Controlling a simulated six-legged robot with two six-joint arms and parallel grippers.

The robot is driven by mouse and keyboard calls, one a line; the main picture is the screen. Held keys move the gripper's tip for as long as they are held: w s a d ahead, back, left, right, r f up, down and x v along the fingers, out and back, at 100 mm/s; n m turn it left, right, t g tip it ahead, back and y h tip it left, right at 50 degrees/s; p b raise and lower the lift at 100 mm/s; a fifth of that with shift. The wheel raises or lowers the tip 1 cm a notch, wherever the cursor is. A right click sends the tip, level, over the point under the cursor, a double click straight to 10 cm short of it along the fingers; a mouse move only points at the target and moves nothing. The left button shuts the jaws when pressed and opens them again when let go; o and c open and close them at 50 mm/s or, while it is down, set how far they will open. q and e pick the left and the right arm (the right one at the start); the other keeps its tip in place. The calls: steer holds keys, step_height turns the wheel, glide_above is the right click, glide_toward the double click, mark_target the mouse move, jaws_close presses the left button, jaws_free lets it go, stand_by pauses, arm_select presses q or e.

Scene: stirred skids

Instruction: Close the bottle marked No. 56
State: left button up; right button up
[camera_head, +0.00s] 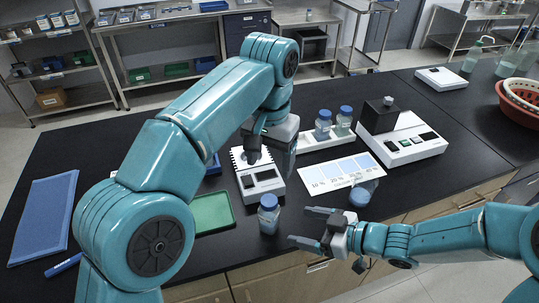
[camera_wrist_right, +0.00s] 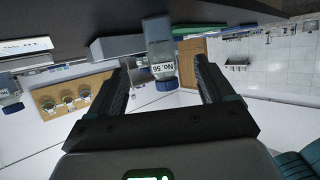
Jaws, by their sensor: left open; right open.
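The bottle marked No. 56 (camera_wrist_right: 160,50) is clear with a blue cap and a white label. It appears upside down in the right wrist view, between and beyond my right fingers. It seems to be the upright bottle (camera_head: 268,216) near the table's front edge in the head view, with its blue cap on top; how tight the cap sits cannot be told. My right gripper (camera_head: 308,227) is open and empty, just right of this bottle, its fingers pointing left. My left gripper (camera_head: 254,142) is above the white balance-like device (camera_head: 262,184), its fingertips partly hidden.
Two capped bottles (camera_head: 323,125) (camera_head: 344,120) stand in a white rack (camera_head: 318,142). A green tray (camera_head: 212,212) lies left of the front bottle. A boxy device (camera_head: 412,146) stands right.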

steer(key=v, duration=0.6)
stand_by(0.5)
